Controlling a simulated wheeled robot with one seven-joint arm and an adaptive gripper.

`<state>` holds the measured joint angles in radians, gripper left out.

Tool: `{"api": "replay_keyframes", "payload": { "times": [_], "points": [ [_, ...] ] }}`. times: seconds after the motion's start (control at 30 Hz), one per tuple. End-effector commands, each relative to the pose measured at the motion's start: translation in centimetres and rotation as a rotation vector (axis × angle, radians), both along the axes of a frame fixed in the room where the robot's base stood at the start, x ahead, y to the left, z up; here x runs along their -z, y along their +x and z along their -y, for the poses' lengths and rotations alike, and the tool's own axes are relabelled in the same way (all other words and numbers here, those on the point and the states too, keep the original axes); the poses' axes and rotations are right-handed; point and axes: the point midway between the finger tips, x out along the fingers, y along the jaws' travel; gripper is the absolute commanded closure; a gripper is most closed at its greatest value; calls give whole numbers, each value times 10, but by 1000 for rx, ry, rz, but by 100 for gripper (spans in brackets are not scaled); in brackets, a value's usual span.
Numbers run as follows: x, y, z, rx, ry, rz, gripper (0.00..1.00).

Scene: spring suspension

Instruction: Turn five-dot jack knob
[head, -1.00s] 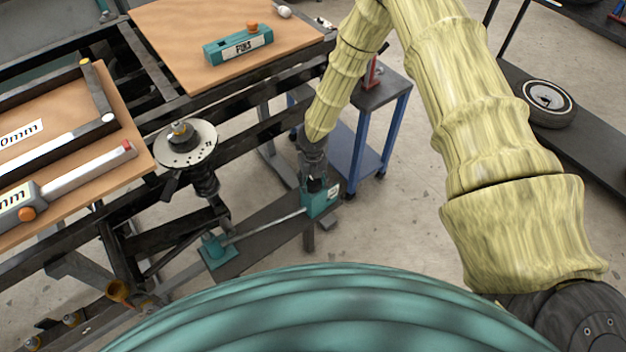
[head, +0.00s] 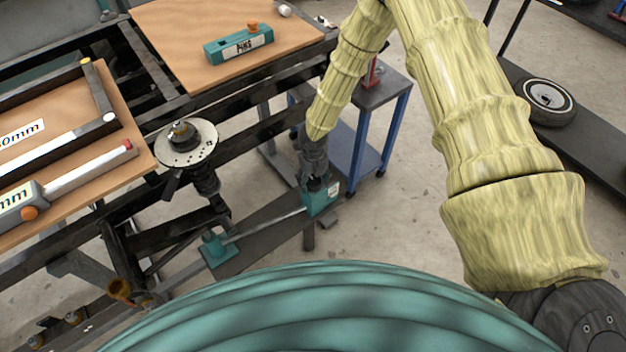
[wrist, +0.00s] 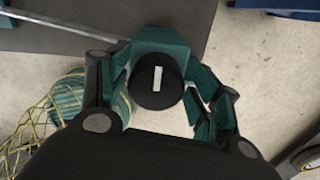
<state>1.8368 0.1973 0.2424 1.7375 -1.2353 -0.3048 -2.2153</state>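A teal jack (head: 320,203) stands low between the long bench and the blue cart, with a black round knob (head: 314,185) on top. In the wrist view the knob (wrist: 142,92) shows one white bar on its top face, close to upright in the picture; no dots can be made out. The teal jack body (wrist: 158,45) shows behind it. My gripper (wrist: 160,88) points down with one finger on each side of the knob, both very close to it. Whether both pads touch it cannot be seen. In the head view the fingertips are small and dark.
A grey rod (head: 262,226) joins the jack to a second teal foot (head: 218,250). The blue cart (head: 376,150) stands close right of my gripper. Open floor lies right of the cart.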

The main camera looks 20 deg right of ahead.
Motion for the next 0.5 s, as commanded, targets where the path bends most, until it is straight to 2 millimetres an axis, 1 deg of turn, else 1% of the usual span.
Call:
{"api": "replay_keyframes", "payload": {
  "times": [0.33, 0.43, 0.5],
  "points": [
    [0, -1, -1, 0, 2, -1, 29],
    [-5, -1, -1, 0, 2, -1, 29],
    [-12, 0, -1, 1, 2, 0, 29]
  ]
}}
